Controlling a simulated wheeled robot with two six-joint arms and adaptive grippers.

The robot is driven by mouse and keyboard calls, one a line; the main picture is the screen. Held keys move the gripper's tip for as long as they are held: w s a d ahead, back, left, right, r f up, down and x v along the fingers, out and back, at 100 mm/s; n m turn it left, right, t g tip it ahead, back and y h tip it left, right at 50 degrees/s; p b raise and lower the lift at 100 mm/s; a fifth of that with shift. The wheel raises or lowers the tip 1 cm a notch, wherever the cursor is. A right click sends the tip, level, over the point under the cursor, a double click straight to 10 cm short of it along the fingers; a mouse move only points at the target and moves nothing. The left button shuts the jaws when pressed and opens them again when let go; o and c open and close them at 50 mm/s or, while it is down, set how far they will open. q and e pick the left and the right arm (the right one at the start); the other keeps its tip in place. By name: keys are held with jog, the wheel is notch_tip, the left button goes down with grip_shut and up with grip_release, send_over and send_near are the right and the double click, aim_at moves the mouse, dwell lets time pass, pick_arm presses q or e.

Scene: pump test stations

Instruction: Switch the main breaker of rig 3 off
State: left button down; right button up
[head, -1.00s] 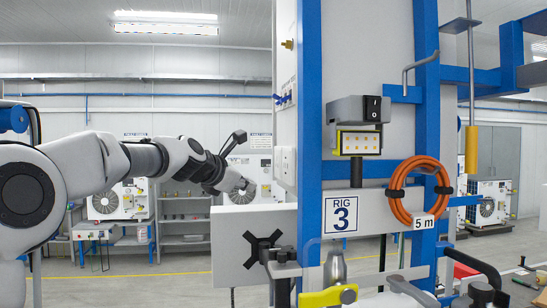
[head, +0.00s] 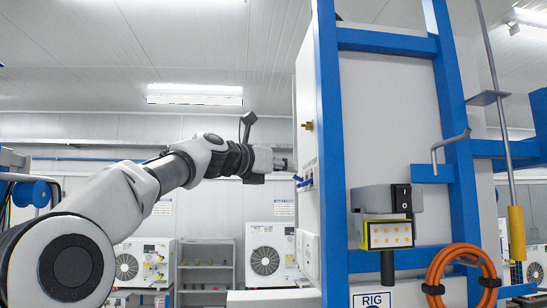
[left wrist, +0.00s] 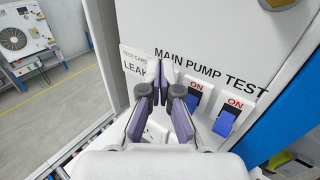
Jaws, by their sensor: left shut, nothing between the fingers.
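The rig 3 cabinet (head: 317,110) stands right of centre in the head view, with its switch panel seen edge-on. In the left wrist view the panel reads MAIN, PUMP and TEST. Blue rockers marked ON sit under PUMP (left wrist: 193,103) and TEST (left wrist: 227,122). The MAIN breaker is hidden behind the fingers, so its position cannot be told. My left gripper (head: 286,164) is shut and empty, level with the panel and close to the blue switches (head: 305,181). In the left wrist view its fingertips (left wrist: 158,80) overlap the area below MAIN; contact cannot be told.
Blue frame posts (head: 327,150) border the cabinet. A grey box with a black rocker (head: 401,197) is on its right side, above a yellow lamp panel (head: 390,235). An orange hose coil (head: 462,270) hangs lower right. Air left of the panel is clear apart from my arm.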

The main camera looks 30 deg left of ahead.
pick_arm(q)
jog(key=shift+w+d, duration=0.2)
jog(key=shift+w, duration=0.4)
jog(key=shift+s+f, duration=0.3)
jog(key=shift+f, duration=0.05)
jog(key=shift+f+b, duration=0.7)
jog(key=shift+w, duration=0.2)
